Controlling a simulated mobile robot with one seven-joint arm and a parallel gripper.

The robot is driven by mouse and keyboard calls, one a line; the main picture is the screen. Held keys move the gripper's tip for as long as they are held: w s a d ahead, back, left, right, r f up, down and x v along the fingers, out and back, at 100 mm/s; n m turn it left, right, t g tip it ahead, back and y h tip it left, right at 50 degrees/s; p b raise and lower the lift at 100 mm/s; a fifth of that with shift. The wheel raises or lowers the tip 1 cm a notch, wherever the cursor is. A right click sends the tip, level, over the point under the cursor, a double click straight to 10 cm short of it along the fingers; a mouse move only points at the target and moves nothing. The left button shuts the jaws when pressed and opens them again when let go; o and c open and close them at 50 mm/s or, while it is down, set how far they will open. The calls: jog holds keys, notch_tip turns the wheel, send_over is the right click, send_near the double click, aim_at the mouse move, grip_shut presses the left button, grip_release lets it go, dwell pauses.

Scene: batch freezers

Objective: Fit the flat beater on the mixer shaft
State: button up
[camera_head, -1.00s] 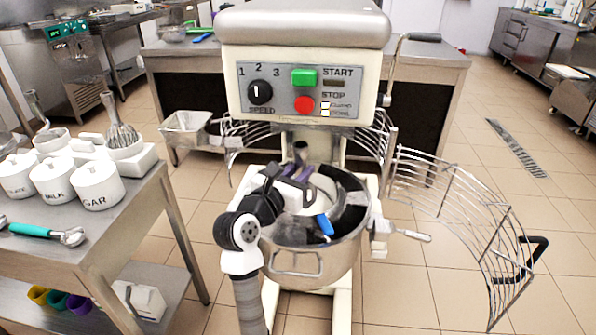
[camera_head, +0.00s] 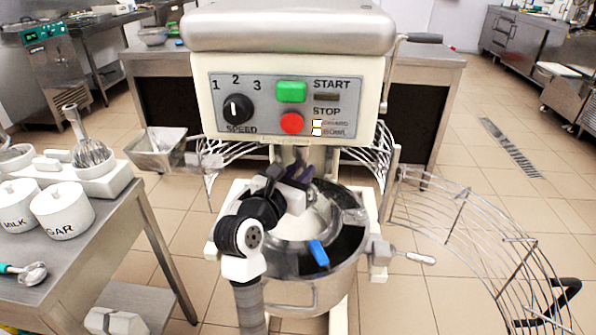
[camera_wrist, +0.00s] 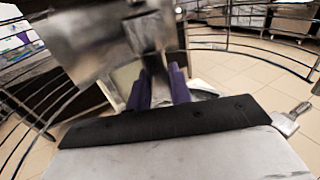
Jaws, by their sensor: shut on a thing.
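The mixer's steel bowl (camera_head: 335,287) stands under the mixer head (camera_head: 285,98), in the middle of the head view. My gripper (camera_head: 303,168) reaches over the bowl from the front, with its purple fingers just below the head. In the wrist view its purple fingers (camera_wrist: 158,88) are close together, shut on the flat beater, whose shape is mostly hidden. Blurred grey metal fills the area at and above the fingertips, so I cannot tell beater stem from mixer shaft there, or whether they touch.
The wire guard (camera_head: 465,225) is swung open at the right. A crank handle (camera_head: 405,258) sticks out right of the bowl. A steel chute (camera_head: 155,148) is at the left. A steel table (camera_head: 95,235) with white jars, a whisk and a scoop stands at the left.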

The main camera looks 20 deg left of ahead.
aim_at(299, 160)
jog(key=shift+w+r+p, duration=0.2)
jog(key=shift+r+p, duration=0.25)
jog(key=shift+r, duration=0.05)
jog(key=shift+f, duration=0.1)
jog(key=shift+s, duration=0.15)
jog(key=shift+d+f, duration=0.1)
jog(key=shift+r+p, duration=1.3)
jog(key=shift+p, duration=0.65)
dwell(2.5)
